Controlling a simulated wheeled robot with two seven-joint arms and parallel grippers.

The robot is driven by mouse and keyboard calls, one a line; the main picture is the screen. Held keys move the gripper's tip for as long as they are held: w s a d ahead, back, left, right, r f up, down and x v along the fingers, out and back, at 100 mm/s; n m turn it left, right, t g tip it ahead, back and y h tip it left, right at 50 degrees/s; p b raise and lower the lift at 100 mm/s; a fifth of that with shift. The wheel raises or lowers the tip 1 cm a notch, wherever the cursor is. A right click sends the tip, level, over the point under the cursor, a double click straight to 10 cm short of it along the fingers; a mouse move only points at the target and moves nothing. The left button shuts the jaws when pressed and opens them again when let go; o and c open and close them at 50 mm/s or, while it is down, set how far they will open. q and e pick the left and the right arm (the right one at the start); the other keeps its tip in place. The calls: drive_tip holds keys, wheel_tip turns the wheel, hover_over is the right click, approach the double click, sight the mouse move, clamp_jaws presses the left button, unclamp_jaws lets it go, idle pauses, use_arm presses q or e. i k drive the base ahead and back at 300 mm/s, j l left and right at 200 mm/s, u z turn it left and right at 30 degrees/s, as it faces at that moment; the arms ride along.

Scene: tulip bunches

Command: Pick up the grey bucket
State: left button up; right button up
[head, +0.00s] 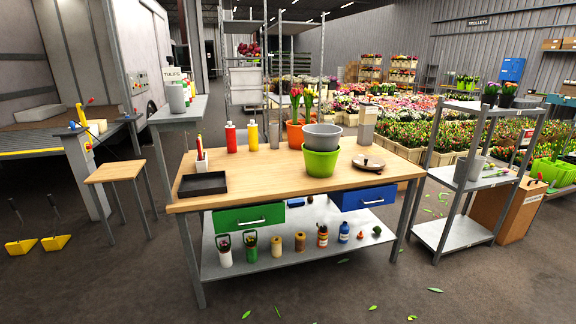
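A grey bucket (322,133) is on the wooden workbench (250,178), right of its middle. It is upright and sits in or on top of a green pot (320,162), which hides its lower part. Another grey bucket-like container (470,169) stands on the middle shelf of the metal rack at the right. Neither of my grippers shows in the head view.
Behind the bucket is an orange pot (297,133) with tulips. A black tray (203,184) and red and yellow bottles (253,135) are further left. The bench's front middle is clear.

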sight(323, 138)
drive_tip(key=i+l+z, duration=0.2)
drive_tip(key=i+z, duration=0.55)
drive_tip(key=i, duration=0.15)
drive_tip(key=i+z, duration=0.4)
drive_tip(key=i+j, duration=0.05)
